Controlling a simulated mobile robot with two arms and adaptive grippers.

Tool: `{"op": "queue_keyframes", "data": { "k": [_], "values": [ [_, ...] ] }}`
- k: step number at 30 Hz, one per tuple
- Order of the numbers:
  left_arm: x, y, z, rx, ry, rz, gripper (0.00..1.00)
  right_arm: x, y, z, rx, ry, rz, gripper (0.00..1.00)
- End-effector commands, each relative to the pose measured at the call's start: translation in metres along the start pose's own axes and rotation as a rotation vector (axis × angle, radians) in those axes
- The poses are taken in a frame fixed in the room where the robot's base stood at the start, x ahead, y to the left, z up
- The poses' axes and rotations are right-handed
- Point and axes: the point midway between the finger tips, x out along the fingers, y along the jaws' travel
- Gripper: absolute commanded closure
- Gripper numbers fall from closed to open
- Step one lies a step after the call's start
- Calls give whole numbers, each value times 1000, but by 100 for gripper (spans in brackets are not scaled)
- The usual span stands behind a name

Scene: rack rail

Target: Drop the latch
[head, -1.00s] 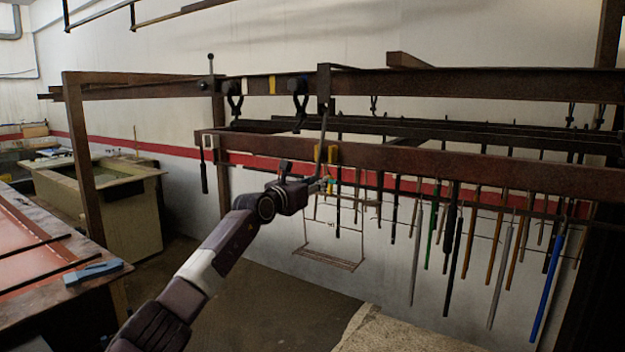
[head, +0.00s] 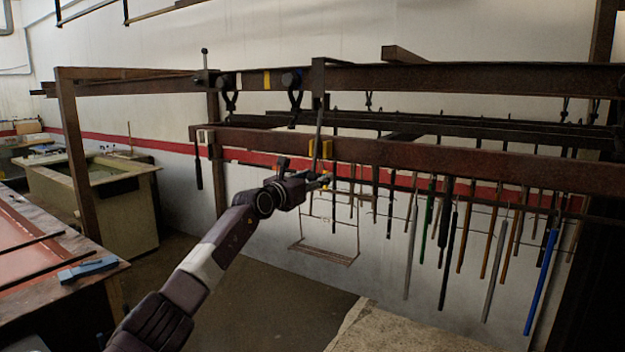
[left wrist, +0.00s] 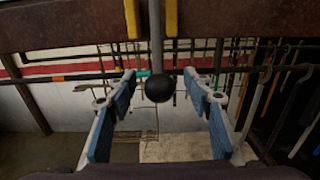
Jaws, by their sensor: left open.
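A long metal lever rod (head: 319,115) hangs down from the upper rail, in front of the lower brown beam (head: 420,153). In the left wrist view the rod (left wrist: 156,35) ends in a black ball knob (left wrist: 159,88). My left gripper (head: 322,182) is at the rod's lower end; its blue-padded fingers (left wrist: 163,88) are open, one on each side of the knob, with visible gaps. Yellow marks (head: 326,149) sit on the beam beside the rod. I cannot tell for sure which part is the latch. My right gripper is out of view.
Another lever with a ball top (head: 205,62) stands on the upper rail at left. Several rods, including a blue one (head: 541,280), hang to the right of my gripper. A table with a blue tool (head: 88,269) is at left. The floor below is open.

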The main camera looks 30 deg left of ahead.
Motion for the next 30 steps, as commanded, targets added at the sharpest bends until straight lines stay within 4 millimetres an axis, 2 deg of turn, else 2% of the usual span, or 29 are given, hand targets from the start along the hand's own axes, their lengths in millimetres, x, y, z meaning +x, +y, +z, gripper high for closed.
{"op": "queue_keyframes", "data": {
  "k": [6,12,16,27,30],
  "values": [
    [-24,0,3,5,1,0,54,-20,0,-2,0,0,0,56],
    [-48,0,0,4,1,0,54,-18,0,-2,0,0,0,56],
    [-61,0,-2,2,0,0,54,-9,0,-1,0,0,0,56],
    [-68,0,0,0,1,0,54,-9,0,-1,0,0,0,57],
    [-66,-2,-8,-16,8,-6,54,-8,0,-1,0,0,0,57]
  ]
}}
